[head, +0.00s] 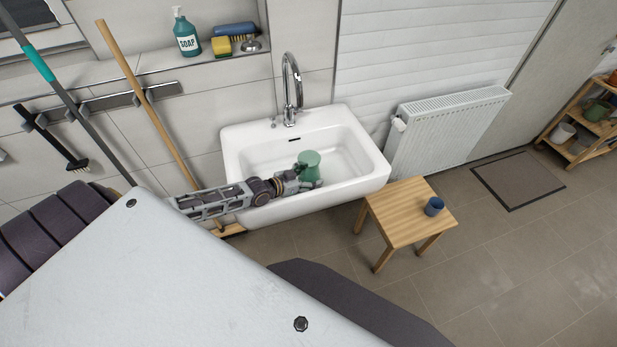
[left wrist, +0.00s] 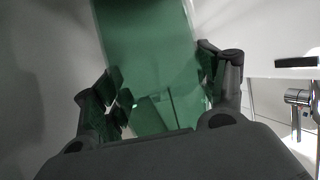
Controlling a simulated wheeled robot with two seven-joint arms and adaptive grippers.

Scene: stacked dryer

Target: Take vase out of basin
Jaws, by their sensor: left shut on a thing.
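A green vase (head: 311,160) is inside the white basin (head: 376,170) under the tap. My left gripper (head: 303,181) reaches over the basin's front rim from the left and is shut on the vase. In the left wrist view the green vase (left wrist: 150,60) fills the middle between the two fingers of the left gripper (left wrist: 165,95), with a finger on each side. Whether the vase touches the basin floor is hard to tell. My right gripper is not in view.
A chrome tap (head: 291,85) stands at the basin's back. A wooden stool (head: 400,215) with a blue cup (head: 434,206) is right of the basin. A radiator (head: 450,125) is on the wall behind.

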